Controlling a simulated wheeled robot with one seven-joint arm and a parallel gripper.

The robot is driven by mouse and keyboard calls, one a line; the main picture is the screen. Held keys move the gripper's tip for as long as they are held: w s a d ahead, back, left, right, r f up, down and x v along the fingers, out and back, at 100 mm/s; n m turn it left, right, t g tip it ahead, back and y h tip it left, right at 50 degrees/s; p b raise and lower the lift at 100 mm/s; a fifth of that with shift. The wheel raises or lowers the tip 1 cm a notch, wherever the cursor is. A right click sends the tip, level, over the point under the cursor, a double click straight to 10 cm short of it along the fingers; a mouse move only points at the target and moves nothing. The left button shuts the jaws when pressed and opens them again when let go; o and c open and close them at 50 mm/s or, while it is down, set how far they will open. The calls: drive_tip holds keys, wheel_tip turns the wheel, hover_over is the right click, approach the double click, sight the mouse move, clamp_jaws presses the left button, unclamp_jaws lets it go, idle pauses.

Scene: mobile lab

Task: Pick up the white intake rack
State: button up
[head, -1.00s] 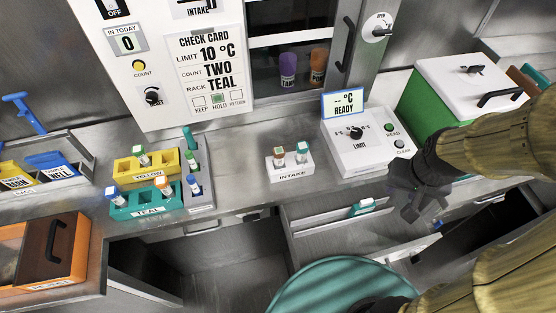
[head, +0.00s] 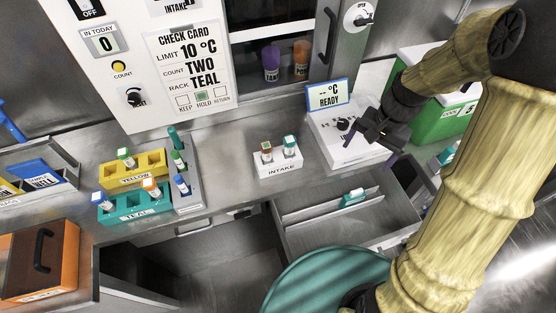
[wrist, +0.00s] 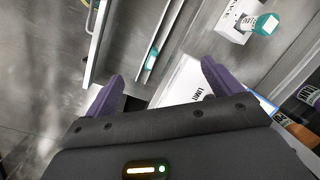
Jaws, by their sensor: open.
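The white intake rack (head: 278,164) stands on the steel counter in the middle of the head view, labelled INTAKE. My gripper (head: 372,158) is to the right of the rack, over the front of the white LIMIT box, apart from the rack. In the wrist view my purple fingers (wrist: 160,88) are spread with nothing between them. Part of the rack (wrist: 238,18) and its teal-capped tube show at the upper right there.
The white LIMIT box (head: 326,147) with a READY display stands right of the rack. An open drawer (head: 300,215) juts out below. The yellow rack (head: 113,175) and teal rack (head: 122,213) stand to the left.

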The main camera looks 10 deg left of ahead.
sight(297, 151)
drive_tip(key=w+a+f+m+g+y, duration=0.2)
drive_tip(key=w+a+f+y, duration=0.1)
drive_tip(key=w, duration=0.1)
drive_tip(key=w+a+f+m+g+y, duration=0.1)
drive_tip(key=w+a+f+m+y, duration=0.1)
drive_tip(key=w+f+y, duration=0.1)
drive_tip(key=w+a+f+m+g+y, duration=0.2)
drive_tip(key=w+a+f+m, duration=0.1)
drive_tip(key=w, duration=0.2)
drive_tip(key=shift+w+a+g+y+b, duration=0.3)
drive_tip(key=shift+w+a+y+b, duration=0.05)
drive_tip(key=shift+w+y, duration=0.05)
drive_tip(key=shift+w+f+m+y, duration=0.1)
drive_tip(key=shift+w+m+y, duration=0.3)
drive_tip(key=shift+y, duration=0.1)
drive_tip(key=shift+a, duration=0.1)
drive_tip(key=shift+g, duration=0.3)
drive_tip(key=p+x, duration=0.3)
drive_tip(key=x, duration=0.8)
drive_tip(key=shift+s+a+p, duration=0.1)
drive_tip(key=shift+a+p, duration=0.05)
drive_tip(key=shift+p, duration=0.15)
drive_tip(key=shift+s+a+f, duration=0.15)
drive_tip(key=shift+a+f, duration=0.15)
